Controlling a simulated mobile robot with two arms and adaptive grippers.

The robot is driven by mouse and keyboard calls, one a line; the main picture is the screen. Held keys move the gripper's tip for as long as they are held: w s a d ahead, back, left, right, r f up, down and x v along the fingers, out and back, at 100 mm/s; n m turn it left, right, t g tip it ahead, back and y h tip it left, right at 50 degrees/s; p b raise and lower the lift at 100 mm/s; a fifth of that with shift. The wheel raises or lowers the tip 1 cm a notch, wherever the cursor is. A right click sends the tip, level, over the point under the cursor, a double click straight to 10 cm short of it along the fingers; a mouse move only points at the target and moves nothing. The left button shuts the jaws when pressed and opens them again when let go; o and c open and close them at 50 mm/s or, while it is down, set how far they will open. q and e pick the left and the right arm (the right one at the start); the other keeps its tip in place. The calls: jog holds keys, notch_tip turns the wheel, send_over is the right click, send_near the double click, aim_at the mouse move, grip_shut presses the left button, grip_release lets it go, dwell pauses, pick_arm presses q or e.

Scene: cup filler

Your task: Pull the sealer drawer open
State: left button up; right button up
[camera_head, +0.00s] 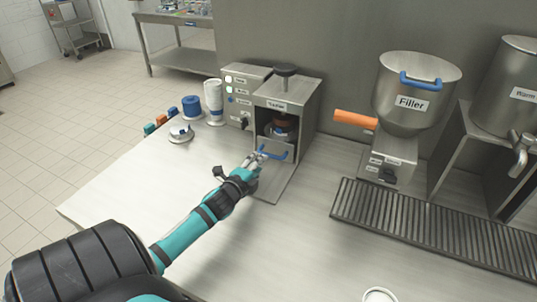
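The sealer (308,100) is a grey metal box with a dark knob on top, standing against the back wall. Its drawer, inside the open front, has a blue handle (277,155). A dark and reddish round part (282,127) shows inside the opening above the handle. My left gripper (259,157) reaches in from the lower left, and its fingertips are at the left end of the blue handle. The fingers are too small here to tell whether they are closed on it. My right gripper is not in view.
Left of the sealer stand a control box (242,92), a white bottle (213,100) and a blue roll (191,107). To the right are the filler (414,92) with an orange handle and a slatted drain grate (430,228). The counter in front (270,245) is mostly clear.

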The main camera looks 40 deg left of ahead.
aim_at(268, 154)
pick_arm(q)
jog(key=x, duration=0.8)
jog(key=shift+w, duration=0.1)
grip_shut()
